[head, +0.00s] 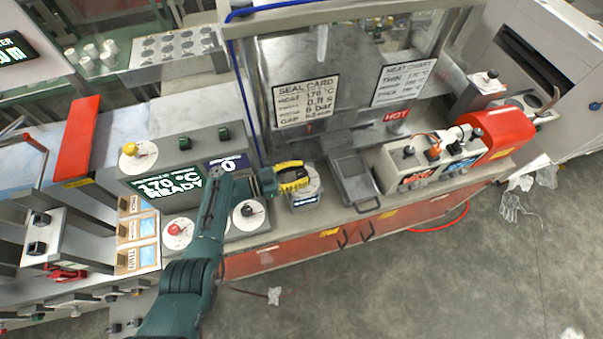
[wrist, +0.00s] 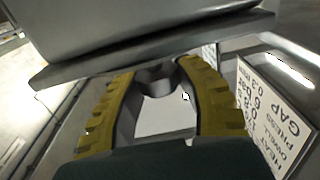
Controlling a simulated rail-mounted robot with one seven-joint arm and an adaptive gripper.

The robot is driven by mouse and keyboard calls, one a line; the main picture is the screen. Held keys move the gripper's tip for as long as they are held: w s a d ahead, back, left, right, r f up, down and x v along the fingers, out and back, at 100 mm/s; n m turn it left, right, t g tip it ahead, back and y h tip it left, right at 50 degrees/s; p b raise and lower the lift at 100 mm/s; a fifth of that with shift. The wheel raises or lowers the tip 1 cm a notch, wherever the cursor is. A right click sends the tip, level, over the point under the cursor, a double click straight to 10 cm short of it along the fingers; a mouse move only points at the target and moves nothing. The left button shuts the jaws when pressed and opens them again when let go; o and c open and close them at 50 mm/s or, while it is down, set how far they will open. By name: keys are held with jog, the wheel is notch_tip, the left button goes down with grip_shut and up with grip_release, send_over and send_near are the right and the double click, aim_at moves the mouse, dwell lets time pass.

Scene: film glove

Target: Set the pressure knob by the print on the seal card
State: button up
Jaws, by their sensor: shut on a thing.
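The seal card (head: 306,101) hangs upright behind the bench. It reads HEAT 170 °C, a dwell line that looks like 0.8 s, a pressure line of 6 bar, and a gap near 0.3 mm. The card also shows sideways in the wrist view (wrist: 272,115). My gripper (head: 303,178), with yellow ridged fingers, is over a pale round dial (head: 313,187) below the card. In the wrist view my gripper (wrist: 158,92) is shut on a dark knob (wrist: 154,77), presumably the pressure knob. Its pointer and the dial marks cannot be read. A small display (head: 305,200) below is too small to read.
Left of my gripper are a black-knobbed dial (head: 249,213), a red-knobbed dial (head: 178,229) and a display (head: 168,184) reading 170 °C READY. On the right stand a metal tray (head: 354,181), a HOT sign (head: 396,115) and a red cylinder (head: 497,131).

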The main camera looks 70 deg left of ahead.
jog(key=shift+f, duration=0.1)
jog(key=o, duration=1.2)
jog(key=s, duration=1.2)
jog(key=shift+a, duration=0.25)
